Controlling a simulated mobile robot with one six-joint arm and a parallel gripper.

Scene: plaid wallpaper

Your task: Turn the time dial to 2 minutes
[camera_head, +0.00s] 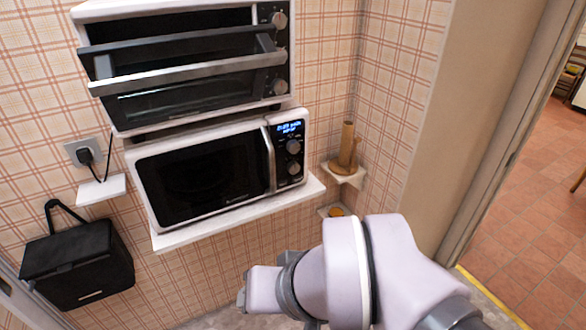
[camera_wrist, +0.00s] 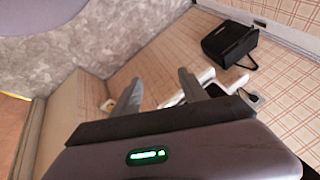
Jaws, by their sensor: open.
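A white microwave (camera_head: 203,172) stands on a white wall shelf, with its door shut. Its panel on the right has a lit blue display (camera_head: 289,127), too small to read surely, above an upper dial (camera_head: 293,147) and a lower dial (camera_head: 294,168). A toaster oven (camera_head: 180,60) above it has several knobs down its right side. Dial labels are unreadable, so I cannot tell which is the time dial. My gripper (camera_wrist: 160,77) is open and empty in the wrist view, apart from the dials. In the head view my arm is below right of the microwave; the gripper fingers are not visible.
A black bag (camera_head: 78,265) hangs at lower left, also in the wrist view (camera_wrist: 228,42). A plug (camera_head: 84,156) sits in a wall socket. A wooden holder (camera_head: 347,148) stands on a corner shelf (camera_head: 345,174) right of the microwave. A doorway opens at far right.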

